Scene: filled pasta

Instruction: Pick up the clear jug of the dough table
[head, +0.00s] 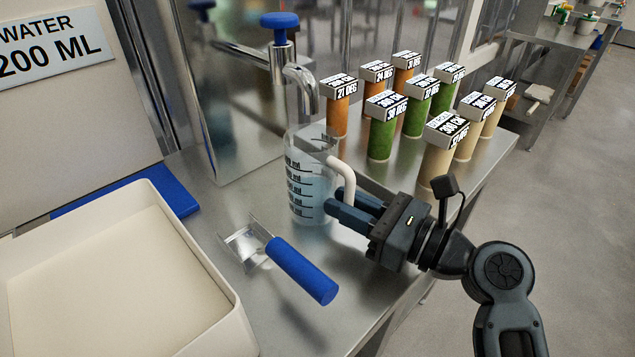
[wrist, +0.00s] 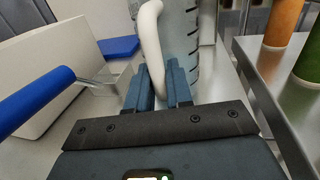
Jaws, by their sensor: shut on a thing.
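The clear jug (head: 304,190) with dark measuring marks and a pale handle (head: 346,178) stands upright on the steel table (head: 325,290), below the tap spout. My gripper (head: 345,206) comes from the right, and its blue fingers are shut on the jug's handle. In the wrist view the handle (wrist: 150,38) runs down between the two fingers (wrist: 159,88), and the marked jug wall (wrist: 181,40) is just beyond. The lower handle is partly hidden by the fingers. I cannot tell whether the jug's base touches the table.
A blue-handled scraper (head: 301,271) lies in front of the jug. A cream tray (head: 215,290) is at left. The tap (head: 303,82) with a blue knob is above the jug. Several labelled orange, green and beige cylinders (head: 382,135) stand behind to the right.

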